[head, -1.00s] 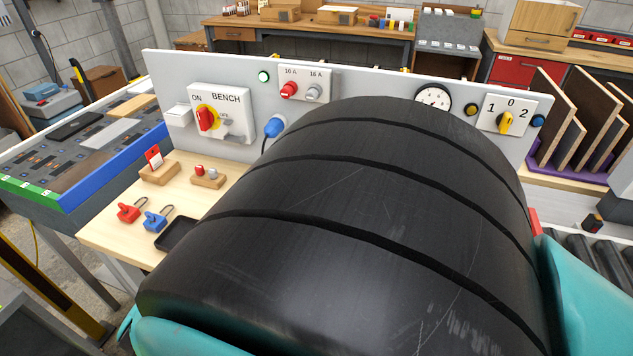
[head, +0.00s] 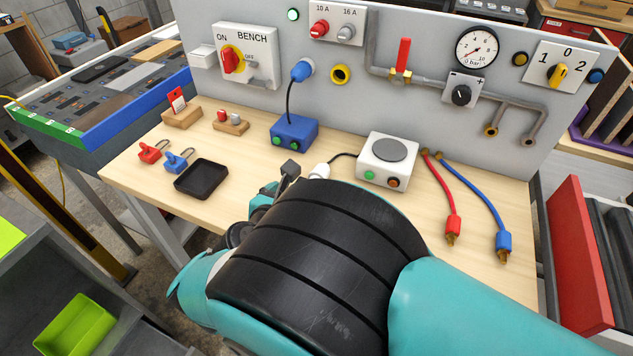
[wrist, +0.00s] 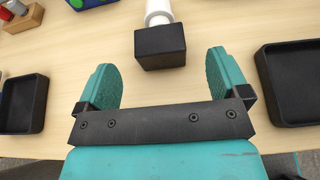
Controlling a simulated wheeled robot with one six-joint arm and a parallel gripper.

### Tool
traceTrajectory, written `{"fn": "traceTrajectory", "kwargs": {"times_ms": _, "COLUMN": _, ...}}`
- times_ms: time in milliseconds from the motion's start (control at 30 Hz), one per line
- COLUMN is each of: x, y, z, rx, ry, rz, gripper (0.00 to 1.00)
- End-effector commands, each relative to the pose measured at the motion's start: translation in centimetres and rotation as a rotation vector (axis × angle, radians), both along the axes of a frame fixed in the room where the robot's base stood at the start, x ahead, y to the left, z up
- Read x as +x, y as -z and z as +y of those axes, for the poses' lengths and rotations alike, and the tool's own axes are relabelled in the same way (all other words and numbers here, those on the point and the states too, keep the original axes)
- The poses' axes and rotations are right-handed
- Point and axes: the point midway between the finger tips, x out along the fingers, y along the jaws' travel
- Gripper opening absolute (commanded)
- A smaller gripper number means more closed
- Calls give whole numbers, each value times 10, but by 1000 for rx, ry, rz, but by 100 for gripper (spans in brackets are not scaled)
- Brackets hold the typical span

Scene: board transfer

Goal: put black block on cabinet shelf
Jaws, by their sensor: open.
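A small black block (wrist: 160,46) sits on the pale wooden bench top in the wrist view, just ahead of my gripper (wrist: 170,75) and roughly between its fingertips. The gripper's two teal fingers are apart with nothing between their pads. A white cylindrical thing (wrist: 158,12) adjoins the block's far side. In the head view my arm hides most of the gripper; a small dark piece (head: 290,169) shows beside it, but I cannot tell if it is the same block. A grey cabinet (head: 38,235) with shelf surfaces stands at lower left.
Black trays flank my gripper, one at left (wrist: 22,104) and one at right (wrist: 291,82). The bench also holds a blue box (head: 294,133), a white hotplate box (head: 387,162) and hoses. A grey panel (head: 400,25) rises behind. A green bin (head: 75,325) is in the cabinet.

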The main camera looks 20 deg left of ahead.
Motion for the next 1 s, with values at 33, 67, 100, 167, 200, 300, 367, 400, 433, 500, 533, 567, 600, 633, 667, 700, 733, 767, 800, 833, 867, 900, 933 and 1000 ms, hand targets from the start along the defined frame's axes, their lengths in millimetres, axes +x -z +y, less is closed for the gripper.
{"fn": "traceTrajectory", "kwargs": {"times_ms": 33, "x": 5, "y": 4, "z": 0, "rx": 1, "ry": 2, "rz": 0, "gripper": 94}}
{"fn": "traceTrajectory", "kwargs": {"times_ms": 67, "x": 6, "y": 4, "z": 0, "rx": 2, "ry": 1, "rz": 0, "gripper": 94}}
{"fn": "traceTrajectory", "kwargs": {"times_ms": 100, "x": 8, "y": 4, "z": -1, "rx": 2, "ry": 1, "rz": 0, "gripper": 94}}
{"fn": "traceTrajectory", "kwargs": {"times_ms": 167, "x": 10, "y": 5, "z": -1, "rx": 2, "ry": 1, "rz": 0, "gripper": 94}}
{"fn": "traceTrajectory", "kwargs": {"times_ms": 200, "x": 12, "y": 6, "z": -1, "rx": 1, "ry": 2, "rz": 0, "gripper": 94}}
{"fn": "traceTrajectory", "kwargs": {"times_ms": 300, "x": 21, "y": 11, "z": -2, "rx": 1, "ry": 2, "rz": 0, "gripper": 94}}
{"fn": "traceTrajectory", "kwargs": {"times_ms": 367, "x": 29, "y": 16, "z": -2, "rx": 2, "ry": 2, "rz": 0, "gripper": 94}}
{"fn": "traceTrajectory", "kwargs": {"times_ms": 400, "x": 36, "y": 19, "z": -2, "rx": 3, "ry": 3, "rz": 0, "gripper": 94}}
{"fn": "traceTrajectory", "kwargs": {"times_ms": 433, "x": 40, "y": 21, "z": -3, "rx": 2, "ry": 3, "rz": 0, "gripper": 94}}
{"fn": "traceTrajectory", "kwargs": {"times_ms": 500, "x": 50, "y": 24, "z": -4, "rx": 3, "ry": 4, "rz": 0, "gripper": 94}}
{"fn": "traceTrajectory", "kwargs": {"times_ms": 533, "x": 53, "y": 25, "z": -4, "rx": 2, "ry": 2, "rz": 0, "gripper": 94}}
{"fn": "traceTrajectory", "kwargs": {"times_ms": 567, "x": 55, "y": 25, "z": -3, "rx": 2, "ry": 1, "rz": 0, "gripper": 94}}
{"fn": "traceTrajectory", "kwargs": {"times_ms": 600, "x": 57, "y": 25, "z": -3, "rx": 2, "ry": 0, "rz": 0, "gripper": 94}}
{"fn": "traceTrajectory", "kwargs": {"times_ms": 633, "x": 57, "y": 25, "z": -3, "rx": 2, "ry": 0, "rz": 0, "gripper": 94}}
{"fn": "traceTrajectory", "kwargs": {"times_ms": 667, "x": 57, "y": 24, "z": -3, "rx": 1, "ry": -1, "rz": 0, "gripper": 94}}
{"fn": "traceTrajectory", "kwargs": {"times_ms": 700, "x": 57, "y": 23, "z": -3, "rx": 1, "ry": -1, "rz": 0, "gripper": 94}}
{"fn": "traceTrajectory", "kwargs": {"times_ms": 733, "x": 57, "y": 23, "z": -3, "rx": 1, "ry": -1, "rz": 0, "gripper": 94}}
{"fn": "traceTrajectory", "kwargs": {"times_ms": 767, "x": 57, "y": 23, "z": -3, "rx": 1, "ry": -1, "rz": 0, "gripper": 94}}
{"fn": "traceTrajectory", "kwargs": {"times_ms": 800, "x": 57, "y": 23, "z": -3, "rx": 1, "ry": -1, "rz": 0, "gripper": 91}}
{"fn": "traceTrajectory", "kwargs": {"times_ms": 833, "x": 57, "y": 23, "z": -3, "rx": 1, "ry": -1, "rz": 0, "gripper": 84}}
{"fn": "traceTrajectory", "kwargs": {"times_ms": 867, "x": 57, "y": 23, "z": -3, "rx": 1, "ry": -1, "rz": 0, "gripper": 78}}
{"fn": "traceTrajectory", "kwargs": {"times_ms": 900, "x": 57, "y": 23, "z": -3, "rx": 1, "ry": -1, "rz": 0, "gripper": 68}}
{"fn": "traceTrajectory", "kwargs": {"times_ms": 933, "x": 57, "y": 23, "z": -3, "rx": 1, "ry": -1, "rz": 0, "gripper": 61}}
{"fn": "traceTrajectory", "kwargs": {"times_ms": 1000, "x": 57, "y": 23, "z": -3, "rx": 1, "ry": 0, "rz": 0, "gripper": 45}}
